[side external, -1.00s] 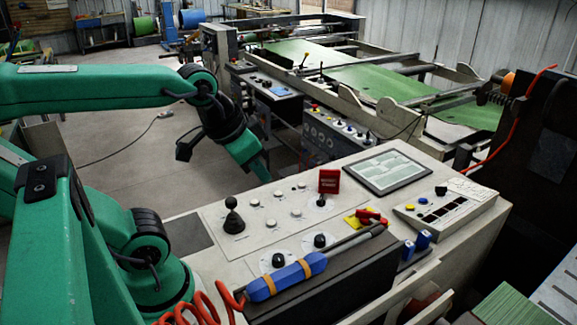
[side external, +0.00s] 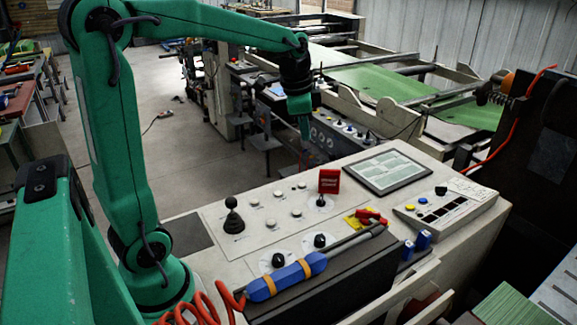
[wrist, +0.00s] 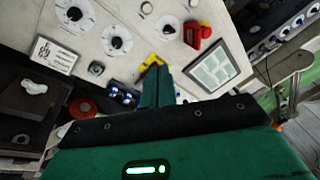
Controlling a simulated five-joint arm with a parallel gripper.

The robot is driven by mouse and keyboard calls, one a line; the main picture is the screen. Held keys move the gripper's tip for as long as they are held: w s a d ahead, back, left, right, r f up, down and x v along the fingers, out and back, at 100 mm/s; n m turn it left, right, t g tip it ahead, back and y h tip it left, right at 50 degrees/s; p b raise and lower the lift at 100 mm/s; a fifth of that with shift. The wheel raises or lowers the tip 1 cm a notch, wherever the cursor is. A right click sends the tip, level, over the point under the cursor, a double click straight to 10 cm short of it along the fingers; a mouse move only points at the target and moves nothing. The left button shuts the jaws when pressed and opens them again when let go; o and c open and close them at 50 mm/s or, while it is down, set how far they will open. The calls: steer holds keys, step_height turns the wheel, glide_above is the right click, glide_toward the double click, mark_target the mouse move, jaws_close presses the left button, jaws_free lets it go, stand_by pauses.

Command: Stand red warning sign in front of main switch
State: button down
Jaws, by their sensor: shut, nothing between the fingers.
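The red warning sign (side external: 329,181) stands upright on the pale control panel (side external: 222,265), close to a round white dial (side external: 320,203) with a small knob, at the panel's far middle. In the wrist view the red sign (wrist: 198,35) shows at the upper right, apart from my fingers. Several white dials with black knobs are on the panel, one of them (wrist: 117,40) clear in the wrist view; I cannot tell which is the main switch. My gripper (side external: 306,128) is shut and empty, above and beyond the panel's far edge. Its green fingers (wrist: 157,85) show together in the wrist view.
A flat screen (side external: 388,171) lies right of the sign. A black joystick (side external: 232,215) stands at the panel's left. A blue tool with orange straps (side external: 287,277) lies along the front edge, and a red-handled item on yellow (side external: 366,217) is behind it. Air above the panel is free.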

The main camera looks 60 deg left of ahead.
steer(key=w+a+f+m+g, duration=0.1)
steer(key=w+a+f+m, duration=0.2)
steer(key=w+a+f, duration=0.3)
steer(key=m+g, duration=0.2)
steer(key=m, duration=0.1)
glide_above(314, 185)
steer(key=s+a, duration=0.2)
steer(key=a, duration=0.2)
step_height(314, 185, down, 8)
steer(key=shift+w+d+f+h, duration=0.1)
steer(key=shift+d+f+h, duration=0.1)
steer(key=shift+h, duration=0.1)
step_height(314, 185, down, 10)
steer(key=shift+w+d, duration=0.25)
steer(key=shift+d, duration=0.25)
steer(key=shift+w+d, duration=0.2)
steer(key=shift+d, duration=0.25)
steer(key=shift+w+d, duration=0.4)
steer(key=shift+d, duration=0.45)
